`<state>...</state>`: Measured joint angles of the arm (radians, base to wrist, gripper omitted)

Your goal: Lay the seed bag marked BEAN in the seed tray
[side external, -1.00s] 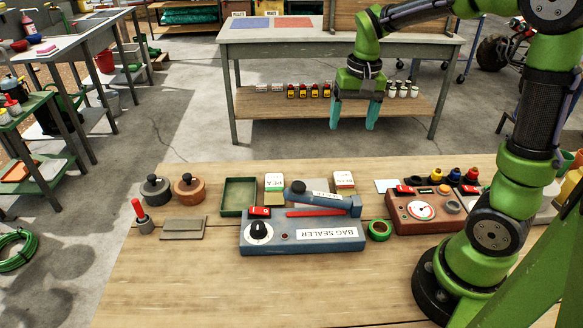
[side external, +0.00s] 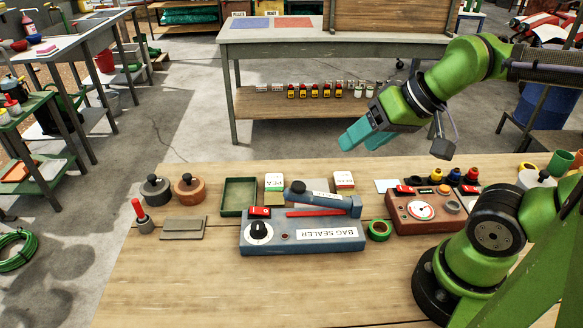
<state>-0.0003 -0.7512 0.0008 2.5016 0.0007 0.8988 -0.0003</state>
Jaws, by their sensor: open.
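The seed tray (side external: 238,212) is a shallow green tray left of centre on the wooden bench; it looks empty. Two small bags with white-labelled tops stand behind the bag sealer. The left bag (side external: 274,184) is just right of the tray. The right bag (side external: 344,181) is behind the sealer's lever, which hides part of its lower side. The label lettering is too small to tell surely which is BEAN. My gripper (side external: 358,141) has teal fingers, is open and empty, and hangs tilted in the air, above and apart from the bags.
The blue bag sealer (side external: 302,238) stands in front of the bags, with its lever raised toward them. Green tape (side external: 380,230) and a red-brown scale (side external: 424,210) sit to its right. Two weights (side external: 188,188) stand left of the tray. The bench front is clear.

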